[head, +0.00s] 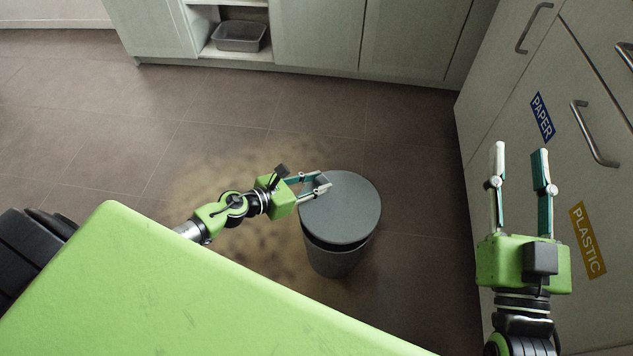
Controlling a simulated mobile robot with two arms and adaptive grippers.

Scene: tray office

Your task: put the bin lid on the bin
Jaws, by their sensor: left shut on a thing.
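The grey round bin lid (345,213) is over the top of the dark grey bin (334,262), which stands on the floor in the middle of the head view. From this angle I cannot tell whether the lid rests fully on the rim. My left gripper (324,183) is at the lid's upper left part, shut on a small grey piece that looks like the lid's handle, mostly hidden between the fingers. My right gripper (519,148) is open and empty, to the right of the bin, near the drawer fronts.
Cabinets with a PAPER label (542,117) and a PLASTIC label (587,241) stand at the right. A grey tub (239,36) sits on an open shelf at the back. A brown stained patch (215,170) marks the floor left of the bin. The floor behind the bin is clear.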

